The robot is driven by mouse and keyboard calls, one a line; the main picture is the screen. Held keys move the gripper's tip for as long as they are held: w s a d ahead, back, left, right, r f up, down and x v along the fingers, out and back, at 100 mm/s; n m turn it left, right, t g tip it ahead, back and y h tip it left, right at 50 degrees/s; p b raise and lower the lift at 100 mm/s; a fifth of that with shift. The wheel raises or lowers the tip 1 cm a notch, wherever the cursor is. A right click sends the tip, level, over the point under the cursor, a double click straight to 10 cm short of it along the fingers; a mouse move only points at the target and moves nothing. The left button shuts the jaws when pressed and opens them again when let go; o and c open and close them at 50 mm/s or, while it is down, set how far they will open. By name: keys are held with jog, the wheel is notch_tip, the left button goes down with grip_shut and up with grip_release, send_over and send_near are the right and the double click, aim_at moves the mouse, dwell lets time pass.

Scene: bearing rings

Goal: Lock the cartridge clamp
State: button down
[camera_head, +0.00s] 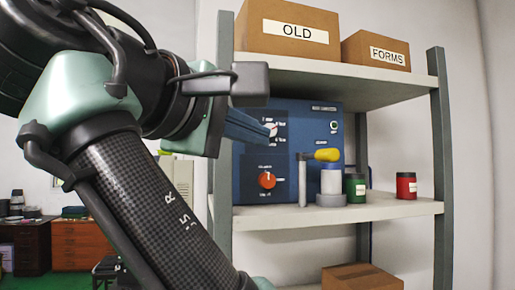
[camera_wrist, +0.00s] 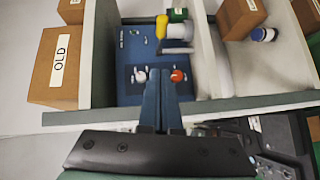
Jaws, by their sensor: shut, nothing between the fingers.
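The cartridge clamp has a yellow handle (camera_head: 327,154) on a grey upright post (camera_head: 303,180), on the middle shelf in front of a blue panel. The yellow handle also shows near the top of the wrist view (camera_wrist: 162,27). My gripper (camera_head: 268,133) is shut and empty, left of and above the handle, apart from it. Its blue fingers also show in the wrist view (camera_wrist: 161,78), their tips between the panel's knobs in the picture.
The blue panel (camera_head: 254,172) carries a red knob (camera_head: 267,180) and a white dial (camera_head: 271,129). A green jar (camera_head: 355,188) stands close right of the cartridge, a red jar (camera_head: 406,186) farther right. Boxes sit on the upper shelf (camera_head: 340,74). The shelf front (camera_head: 270,220) is clear.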

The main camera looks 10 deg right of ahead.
jog(key=shift+w, duration=0.15)
jog(key=p, duration=0.6)
send_near(319, 155)
jog(key=w, duration=0.4)
jog(key=d+p, duration=0.2)
jog(key=d, duration=0.1)
jog(key=shift+w, duration=0.2)
jog(key=shift+d+f+p, duration=0.2)
jog(key=shift+d+p, duration=0.2)
jog(key=shift+d, duration=0.1)
jog(key=shift+f, duration=0.1)
